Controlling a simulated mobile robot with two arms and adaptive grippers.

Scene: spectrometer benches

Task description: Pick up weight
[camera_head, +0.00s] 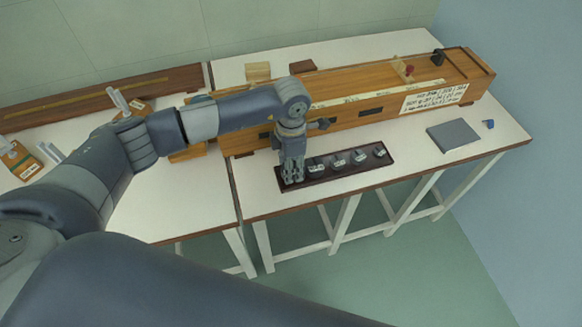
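Several small grey metal weights stand in a row on a dark tray (343,175) near the front edge of the right bench. Visible ones are a weight (316,165) nearest my gripper, a weight (338,160), a weight (358,157) and a weight (379,151) at the right end. My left gripper (291,178) points down over the tray's left end. Its fingers hide that end, so I cannot tell whether a weight is between them or whether they are open or shut. My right gripper is not in view.
A long wooden instrument (370,112) with a white label lies behind the tray. The left bench (170,205) has a bare front; wooden pieces stand behind. A narrow gap separates the benches.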

